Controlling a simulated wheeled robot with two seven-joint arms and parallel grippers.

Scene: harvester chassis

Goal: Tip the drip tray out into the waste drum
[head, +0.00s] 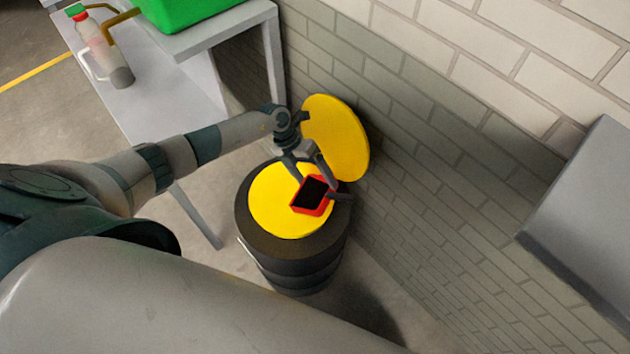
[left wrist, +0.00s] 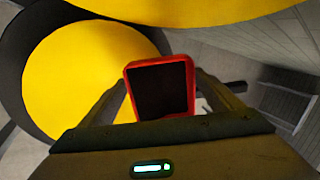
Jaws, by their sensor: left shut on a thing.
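The drip tray is a small red, open box (head: 325,208) with a dark inside. It is in my left gripper (head: 318,186), whose fingers sit on either side of it. In the left wrist view the red tray (left wrist: 160,64) shows between the two fingers, its dark inside facing the camera. The waste drum (head: 295,262) is dark with a round yellow top face (head: 275,205). The tray is above the right part of that face; I cannot tell the gap or its exact tilt. A yellow round lid (head: 337,138) stands raised behind the drum. My right gripper is out of view.
A brick wall (head: 440,150) runs close behind and right of the drum. A grey bench (head: 150,100) at upper left holds a green crate (head: 185,12) and a bottle (head: 100,50). A grey box-like surface (head: 585,220) juts in at right.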

